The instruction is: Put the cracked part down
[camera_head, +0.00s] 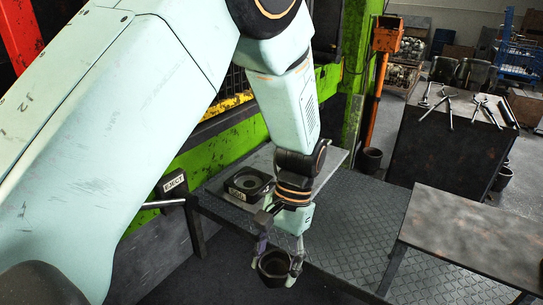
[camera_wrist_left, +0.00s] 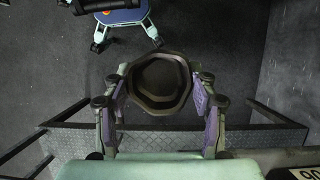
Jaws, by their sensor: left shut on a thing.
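My left gripper (camera_head: 277,262) reaches down in the head view, its fingers shut on a dark ring-shaped part (camera_head: 273,268). In the left wrist view the part (camera_wrist_left: 159,105) sits between the two fingers of the left gripper (camera_wrist_left: 160,100), which touch its sides. The part is dark and hollow, with an angular outer rim. I cannot make out a crack on it. It hangs over dark floor, beside the edge of a grey tread-plate platform (camera_head: 369,219). My right gripper is not in view.
A dark block marked with a number (camera_head: 250,182) rests on a grey table behind the gripper. An EJECT sign (camera_head: 173,183) stands left. A bare grey table (camera_head: 470,230) is at right; a dark bench (camera_head: 450,140) holding several tools is behind it. A bucket (camera_head: 371,160) stands farther back.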

